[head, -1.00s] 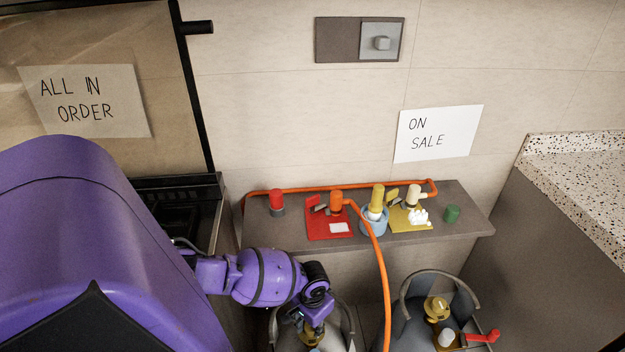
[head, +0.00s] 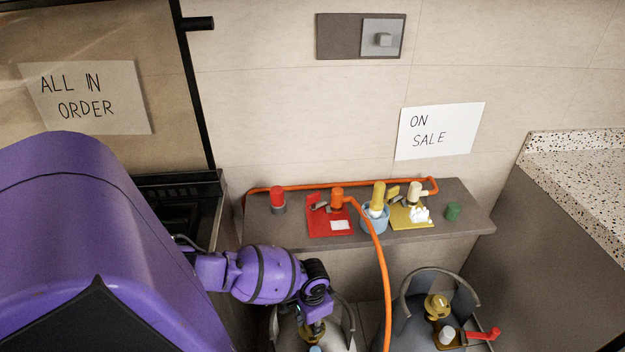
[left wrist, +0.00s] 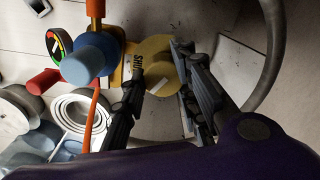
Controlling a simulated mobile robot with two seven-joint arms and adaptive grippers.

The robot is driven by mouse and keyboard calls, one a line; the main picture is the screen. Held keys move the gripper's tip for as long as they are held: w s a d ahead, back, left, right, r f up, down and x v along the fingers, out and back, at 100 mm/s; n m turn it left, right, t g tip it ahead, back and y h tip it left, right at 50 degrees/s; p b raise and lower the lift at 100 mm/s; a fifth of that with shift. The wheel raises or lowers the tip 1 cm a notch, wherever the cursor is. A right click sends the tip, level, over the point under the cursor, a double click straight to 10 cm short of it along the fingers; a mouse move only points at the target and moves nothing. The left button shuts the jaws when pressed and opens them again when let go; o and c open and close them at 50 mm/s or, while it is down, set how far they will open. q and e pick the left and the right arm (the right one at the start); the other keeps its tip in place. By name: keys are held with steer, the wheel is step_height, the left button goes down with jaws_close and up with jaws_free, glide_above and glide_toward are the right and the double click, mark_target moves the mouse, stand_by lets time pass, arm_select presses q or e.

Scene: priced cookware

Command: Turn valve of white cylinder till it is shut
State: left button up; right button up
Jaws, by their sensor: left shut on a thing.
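The white cylinder (head: 288,334) stands at the bottom middle of the head view, with a collar around its top. Its brass valve (head: 312,331) is mostly hidden under my left gripper (head: 313,322). In the left wrist view the round yellow knob (left wrist: 161,76) lies between the two dark fingers of my left gripper (left wrist: 160,84). Lettering, partly covered, shows on the brass beside the knob. The left gripper is shut on the knob. A blue cap (left wrist: 87,62) and a dial gauge (left wrist: 58,43) sit beside the valve. My right gripper is not in view.
A dark grey cylinder (head: 406,330) with a brass valve (head: 437,306) and red lever (head: 484,334) stands to the right. An orange hose (head: 384,265) hangs between the cylinders from the grey shelf (head: 270,228), which carries several fittings. A speckled counter (head: 588,180) is at right.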

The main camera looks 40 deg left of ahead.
arm_select(q)
steer(key=m, duration=0.2)
steer(key=d+m, duration=0.1)
steer(key=shift+s+f+m, duration=0.15)
steer(key=shift+s+m, duration=0.1)
steer(key=shift+m, duration=0.15)
steer(key=m, duration=0.2)
steer(key=shift+s+m+b, duration=0.1)
steer(key=shift+m+b, duration=0.3)
steer(key=m, duration=0.3)
steer(key=m+b, duration=0.1)
steer(key=shift+s+a+f+m, duration=0.1)
steer(key=shift+s+a+m, duration=0.1)
steer(key=shift+a+m, duration=0.1)
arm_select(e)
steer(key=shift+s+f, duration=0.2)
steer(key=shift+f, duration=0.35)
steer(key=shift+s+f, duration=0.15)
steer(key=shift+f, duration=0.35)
arm_select(q)
steer(key=shift+s, duration=0.1)
steer(key=o, duration=0.9)
steer(key=shift+o, duration=0.6)
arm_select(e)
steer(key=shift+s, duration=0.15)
